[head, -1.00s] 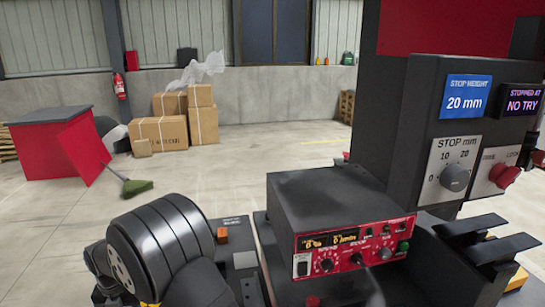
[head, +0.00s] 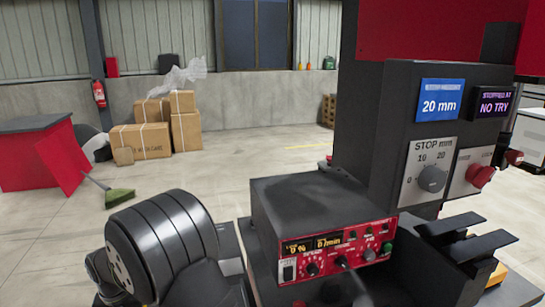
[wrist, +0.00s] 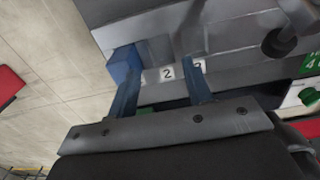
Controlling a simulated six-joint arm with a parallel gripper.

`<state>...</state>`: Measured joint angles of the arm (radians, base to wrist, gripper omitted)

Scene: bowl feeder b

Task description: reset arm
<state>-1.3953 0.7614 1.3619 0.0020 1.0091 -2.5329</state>
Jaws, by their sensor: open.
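My gripper (wrist: 160,68) shows in the wrist view with its two fingers apart and nothing seen between them. Beyond the fingers is a grey metal surface with a number tag 2 (wrist: 166,73) and a second tag partly hidden by the right finger. A blue block (wrist: 124,62) shows by the left fingertip; I cannot tell whether they touch. In the head view my dark, rounded arm joint (head: 160,240) stands at the lower left.
A red-fronted control box (head: 340,248) with knobs stands beside my arm. A dark column on the right carries a 20 mm display (head: 442,101), a NO TRY display (head: 494,105), a stop knob (head: 432,179) and a red button (head: 480,176). Two dark prongs (head: 485,244) jut out below.

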